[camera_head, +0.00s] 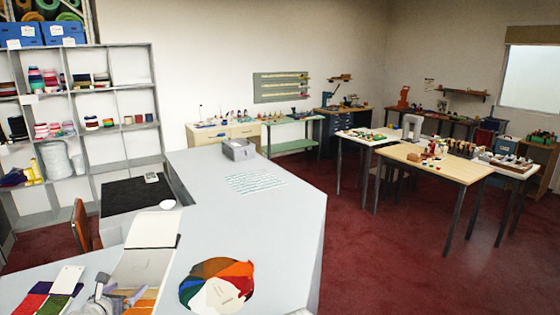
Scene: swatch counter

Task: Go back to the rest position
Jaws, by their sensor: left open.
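My left gripper (125,297) is low at the left of the head view, over the near part of the grey counter (255,215). It is open, and I see nothing between its fingers. It overlaps the open swatch book (150,262) in the picture; I cannot tell whether they touch. A round fan of colour swatches (217,286) lies on the counter to the right of the gripper. Folded colour samples (45,298) with a white card (68,279) lie to its left. My right gripper is not in view.
A grey box (238,149) and a printed sheet (255,181) lie farther back on the counter. A black mat (137,194), a white bowl (167,205) and a brown chair (81,226) are at the left. The counter's middle is clear. Worktables (435,163) stand beyond open red floor.

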